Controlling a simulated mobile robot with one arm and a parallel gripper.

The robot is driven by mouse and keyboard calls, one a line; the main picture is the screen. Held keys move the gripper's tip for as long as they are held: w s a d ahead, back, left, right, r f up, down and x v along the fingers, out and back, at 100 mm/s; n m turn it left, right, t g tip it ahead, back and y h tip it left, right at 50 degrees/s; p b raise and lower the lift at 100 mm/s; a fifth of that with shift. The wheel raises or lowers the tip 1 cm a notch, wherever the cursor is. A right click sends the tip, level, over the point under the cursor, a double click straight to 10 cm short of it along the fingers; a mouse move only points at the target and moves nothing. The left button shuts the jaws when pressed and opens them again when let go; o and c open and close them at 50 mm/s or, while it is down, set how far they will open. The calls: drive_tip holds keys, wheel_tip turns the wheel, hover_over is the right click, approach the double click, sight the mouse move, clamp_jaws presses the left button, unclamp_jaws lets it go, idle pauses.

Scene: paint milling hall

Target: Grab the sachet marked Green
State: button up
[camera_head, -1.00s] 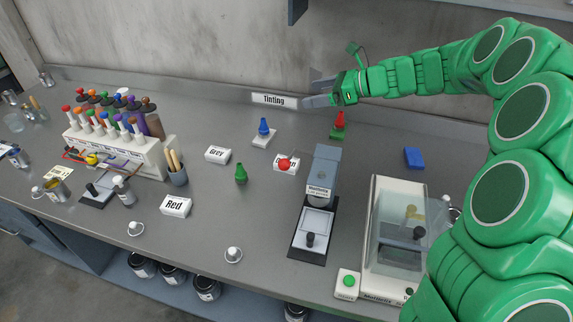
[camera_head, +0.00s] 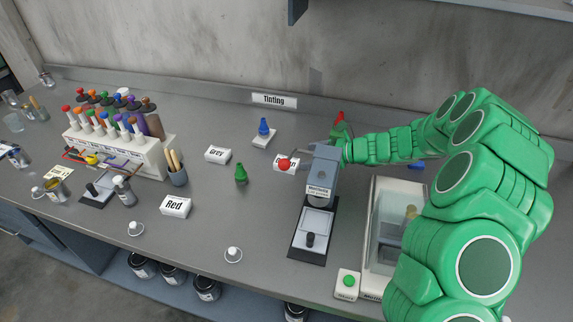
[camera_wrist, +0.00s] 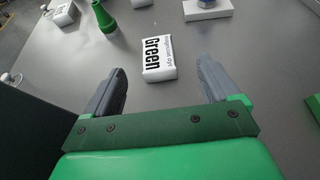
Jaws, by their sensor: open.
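The white sachet marked Green (camera_wrist: 159,58) lies flat on the bench in the wrist view, ahead of my open fingers and roughly centred between them. In the head view the sachet (camera_head: 278,168) shows only in part, with a red ball knob covering most of its label. My gripper (camera_wrist: 161,80) is open and empty, with one grey finger to each side of the gap. In the head view my gripper is at the end of the green arm, mostly hidden behind the grey press device.
The grey press device (camera_head: 323,178) with its red ball knob (camera_head: 284,163) stands close to my gripper. Sachets marked Grey (camera_head: 217,154) and Red (camera_head: 175,206) lie to the left. A green bottle (camera_head: 241,173) stands near the Green sachet. Bare bench lies between them.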

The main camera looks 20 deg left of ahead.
sight(291, 161)
drive_tip(key=shift+a+f, duration=0.2)
drive_tip(key=shift+f, duration=0.3)
drive_tip(key=shift+s+x, duration=0.15)
drive_tip(key=shift+x, duration=1.7)
drive_tip(key=shift+s+x, duration=0.15)
drive_tip(key=shift+x, duration=1.75)
drive_tip(key=shift+f, duration=0.1)
drive_tip(key=c, duration=1.1)
drive_tip(key=shift+d, duration=0.1)
